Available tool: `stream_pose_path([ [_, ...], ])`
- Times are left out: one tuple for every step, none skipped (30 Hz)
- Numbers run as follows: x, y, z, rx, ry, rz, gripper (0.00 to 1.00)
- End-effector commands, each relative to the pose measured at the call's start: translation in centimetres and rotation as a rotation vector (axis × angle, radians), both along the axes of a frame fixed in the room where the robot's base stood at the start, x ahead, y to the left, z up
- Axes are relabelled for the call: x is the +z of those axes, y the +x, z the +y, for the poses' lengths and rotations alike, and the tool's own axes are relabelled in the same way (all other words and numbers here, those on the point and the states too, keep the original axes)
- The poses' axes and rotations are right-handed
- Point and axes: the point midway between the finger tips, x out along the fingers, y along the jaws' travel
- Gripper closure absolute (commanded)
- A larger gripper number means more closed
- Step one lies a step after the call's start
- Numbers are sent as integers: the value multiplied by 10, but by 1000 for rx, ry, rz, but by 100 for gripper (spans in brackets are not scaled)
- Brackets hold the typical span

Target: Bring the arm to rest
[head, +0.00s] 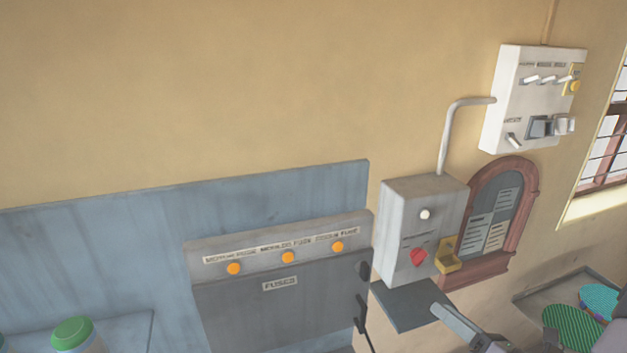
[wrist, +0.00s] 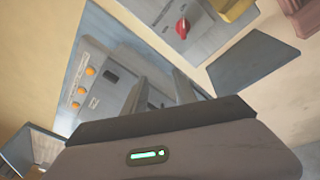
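My gripper (wrist: 160,85) shows in the wrist view with its two grey fingers apart and nothing between them. It is open. Beyond the fingers is the grey fuse panel with orange lamps (wrist: 92,72). In the head view, a grey part of my arm (head: 468,328) reaches in from the bottom edge, in front of the dark flat plate (head: 405,303). The fingertips cannot be made out clearly there.
A grey box with a red knob (head: 400,225) is on the wall, beside an arched notice board (head: 513,200). A white switch box (head: 530,100) is above. The fuse panel (head: 280,310) and a green-lidded jar (head: 72,335) are left. Green discs (head: 573,328) lie right.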

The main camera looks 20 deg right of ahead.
Motion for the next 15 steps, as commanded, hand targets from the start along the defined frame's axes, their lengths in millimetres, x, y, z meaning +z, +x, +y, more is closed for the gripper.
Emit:
stream_pose_path([
  [-10, 21, 37, 147, -105, 28, 66],
  [-12, 31, 64, 249, -183, 47, 66],
  [-17, 40, 101, 392, -294, 70, 66],
  [-22, 44, 129, 499, -385, 83, 66],
  [-28, 45, 157, 610, -482, 93, 66],
  [-38, 42, 193, 762, -623, 98, 66],
  [-48, 36, 219, 883, -746, 96, 66],
  [-58, 28, 245, 1005, -880, 85, 66],
  [-74, 15, 274, 1170, -1081, 58, 66],
  [-86, 4, 291, 1281, -1234, 29, 66],
  [-96, -7, 304, 1382, -1391, -11, 66],
  [-108, -19, 316, 1496, -1600, -71, 66],
  [-114, -26, 322, 1562, -1756, -125, 66],
  [-120, -32, 326, 1615, -1904, -180, 66],
  [-123, -37, 330, 1661, -2089, -257, 66],
])
